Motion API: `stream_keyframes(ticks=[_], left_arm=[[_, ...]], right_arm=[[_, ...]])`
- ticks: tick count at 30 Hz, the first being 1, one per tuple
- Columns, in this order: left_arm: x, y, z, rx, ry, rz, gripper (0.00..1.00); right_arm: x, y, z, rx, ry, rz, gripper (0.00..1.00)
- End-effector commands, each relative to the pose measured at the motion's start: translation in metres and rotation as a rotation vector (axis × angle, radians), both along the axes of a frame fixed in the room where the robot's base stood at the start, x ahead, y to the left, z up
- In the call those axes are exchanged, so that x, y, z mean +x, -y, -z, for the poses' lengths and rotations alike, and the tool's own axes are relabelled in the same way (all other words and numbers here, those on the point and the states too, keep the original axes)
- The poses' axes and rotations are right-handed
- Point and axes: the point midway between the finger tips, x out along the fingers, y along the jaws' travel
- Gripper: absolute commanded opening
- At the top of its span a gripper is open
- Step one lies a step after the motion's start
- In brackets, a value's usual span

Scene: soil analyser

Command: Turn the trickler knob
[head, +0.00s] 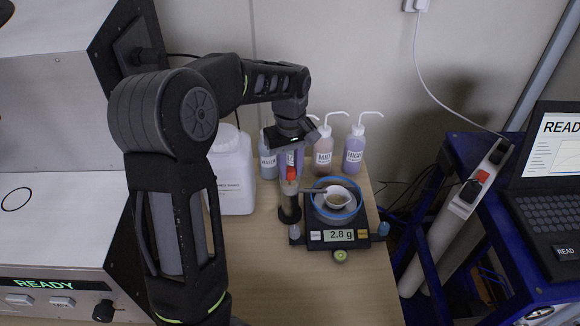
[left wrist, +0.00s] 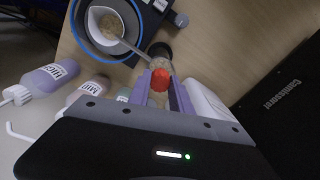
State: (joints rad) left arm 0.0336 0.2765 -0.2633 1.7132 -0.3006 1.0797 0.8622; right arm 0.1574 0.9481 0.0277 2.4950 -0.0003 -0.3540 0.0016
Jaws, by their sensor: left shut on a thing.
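The trickler (head: 289,209) is a dark and clear upright cylinder with a red knob (head: 292,174) on top. It stands at the left of the balance (head: 315,236), and its thin tube (head: 312,190) reaches over a small white bowl (head: 335,204) of brown soil. The balance display reads 2.8 g. My left gripper (head: 291,165) points down over the trickler from above. In the left wrist view the red knob (left wrist: 162,80) sits between the two purple fingers (left wrist: 160,92), which are shut on it. My right gripper is out of view.
Several labelled wash bottles (head: 325,148) stand behind the balance. A white jug (head: 232,172) stands left of the trickler. A steel machine (head: 55,220) is on the left, a laptop (head: 548,170) on a blue cart at right. The front table is clear.

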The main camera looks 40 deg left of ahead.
Motion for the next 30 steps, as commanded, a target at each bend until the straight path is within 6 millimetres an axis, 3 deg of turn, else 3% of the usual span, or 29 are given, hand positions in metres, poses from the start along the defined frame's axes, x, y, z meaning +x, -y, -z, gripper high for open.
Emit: stream_keyframes(ticks=[5,6,14,23,30], left_arm=[[0.001,0.000,0.000,0.001,0.002,0.001,0.00],[0.001,0.000,-0.001,0.001,0.002,0.001,0.27],[0.000,0.000,0.000,0.000,0.001,0.002,0.47],[0.000,0.000,-0.002,0.000,0.001,0.002,0.47],[0.001,0.000,-0.028,0.000,0.005,0.003,0.47]], right_arm=[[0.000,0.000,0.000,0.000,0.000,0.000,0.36],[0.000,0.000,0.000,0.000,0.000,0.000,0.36],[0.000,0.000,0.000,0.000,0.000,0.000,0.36],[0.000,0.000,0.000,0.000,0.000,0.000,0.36],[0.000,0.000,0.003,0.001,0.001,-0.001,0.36]])
